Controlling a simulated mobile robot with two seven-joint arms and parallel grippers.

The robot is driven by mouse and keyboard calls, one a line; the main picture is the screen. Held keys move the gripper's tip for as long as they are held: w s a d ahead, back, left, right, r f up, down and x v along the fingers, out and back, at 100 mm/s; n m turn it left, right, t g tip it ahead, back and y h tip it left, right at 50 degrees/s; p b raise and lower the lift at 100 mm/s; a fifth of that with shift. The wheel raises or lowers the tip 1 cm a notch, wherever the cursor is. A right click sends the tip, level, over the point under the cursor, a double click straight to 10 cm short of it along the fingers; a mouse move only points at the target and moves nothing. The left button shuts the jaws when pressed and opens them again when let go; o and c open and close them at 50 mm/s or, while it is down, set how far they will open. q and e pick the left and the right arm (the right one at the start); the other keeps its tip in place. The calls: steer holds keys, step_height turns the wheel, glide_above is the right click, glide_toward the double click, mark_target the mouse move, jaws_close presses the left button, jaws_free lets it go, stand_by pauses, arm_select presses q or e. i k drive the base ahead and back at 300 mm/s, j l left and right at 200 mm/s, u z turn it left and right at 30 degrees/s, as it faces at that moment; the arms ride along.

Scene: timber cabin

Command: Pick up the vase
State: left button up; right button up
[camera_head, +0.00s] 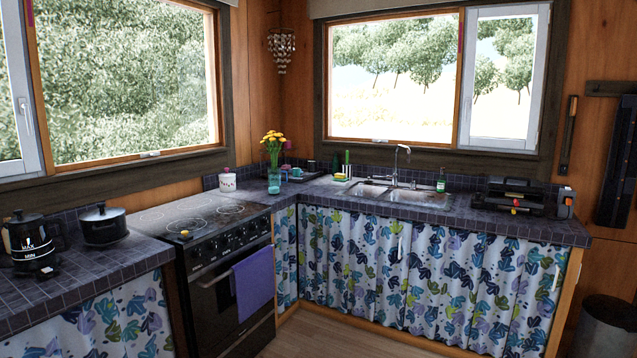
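A small glass vase (274,184) stands upright on the dark tiled counter in the corner, just right of the stove. It holds green stems with yellow flowers (273,140). The vase looks clear with a bluish-green tint. Neither of my grippers shows in the head view.
A black stove (205,218) with a purple towel is left of the vase, with a white canister (227,182) behind it. A black pot (102,225) and kettle (32,243) stand on the left counter. A sink (389,195) and black rack (515,196) are right. The wooden floor (345,338) in front is clear.

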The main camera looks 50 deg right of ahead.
mark_target(273, 173)
steer(key=z, duration=1.35)
steer(key=i+l+z, duration=0.2)
steer(key=i+l, duration=0.2)
steer(key=i, duration=0.15)
steer(key=i+l+z, duration=0.15)
steer(key=i, duration=0.45)
steer(key=i+l+z, duration=0.2)
steer(key=i+l, duration=0.15)
steer(key=i, duration=0.25)
steer(key=i+l+z, duration=0.15)
steer(key=i, duration=0.45)
steer(key=l+u, duration=0.45)
steer(key=l, duration=1.25)
